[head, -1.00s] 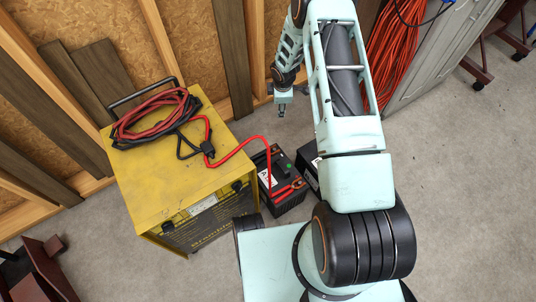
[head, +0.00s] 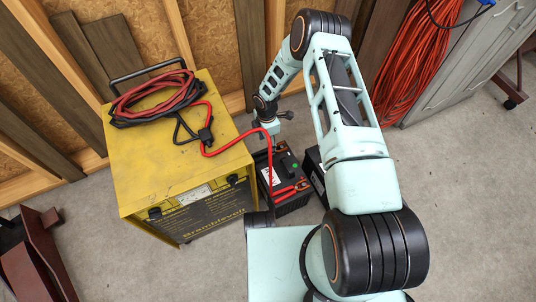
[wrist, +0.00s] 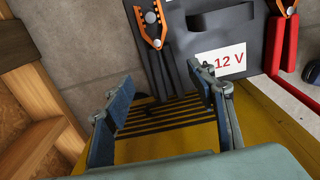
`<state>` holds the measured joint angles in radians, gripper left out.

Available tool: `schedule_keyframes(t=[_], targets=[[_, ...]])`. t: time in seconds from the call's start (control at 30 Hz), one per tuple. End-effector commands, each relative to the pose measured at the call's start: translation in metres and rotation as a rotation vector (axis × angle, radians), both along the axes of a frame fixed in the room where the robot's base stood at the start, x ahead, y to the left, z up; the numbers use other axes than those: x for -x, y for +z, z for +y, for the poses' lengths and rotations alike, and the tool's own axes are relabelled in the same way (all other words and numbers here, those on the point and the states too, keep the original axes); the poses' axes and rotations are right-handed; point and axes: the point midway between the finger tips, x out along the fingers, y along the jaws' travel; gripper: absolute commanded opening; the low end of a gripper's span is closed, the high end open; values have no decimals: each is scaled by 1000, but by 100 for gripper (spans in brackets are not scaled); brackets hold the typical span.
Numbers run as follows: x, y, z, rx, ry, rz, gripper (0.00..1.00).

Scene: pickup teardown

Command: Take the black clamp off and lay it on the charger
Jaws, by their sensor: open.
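The black clamp (wrist: 158,62) shows in the wrist view with orange jaws around a round grey post on the dark battery (wrist: 188,22). Its black handles point down the picture toward my gripper (wrist: 160,80), which is open and empty, with its fingers apart on either side of the handle ends and not visibly touching them. In the head view my gripper (head: 268,130) is above the gap between charger and battery (head: 294,204), hiding part of the battery's far end. The yellow charger (head: 150,185) stands left of the battery, and its slotted yellow surface (wrist: 175,145) lies below my fingers in the wrist view.
A red clamp (wrist: 283,45) is on the battery's other post. Coiled red and black cables (head: 150,97) lie on the charger's top, leaving its front part clear. A second dark battery (head: 316,172) stands to the right. The wooden wall (head: 215,45) is close behind.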

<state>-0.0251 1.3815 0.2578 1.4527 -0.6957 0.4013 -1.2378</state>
Motion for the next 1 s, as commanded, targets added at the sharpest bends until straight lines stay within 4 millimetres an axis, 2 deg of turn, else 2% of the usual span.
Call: schedule_keyframes(t=[0.17, 0.43, 0.7, 0.77, 1.0], targets=[[1, -15, -1, 0, 0, 0, 51], [5, -55, -3, 0, -1, 0, 51], [4, -58, -3, 0, -1, -2, 51], [4, -58, -3, 0, -1, -2, 47], [4, -58, -3, 1, -1, -1, 21]])
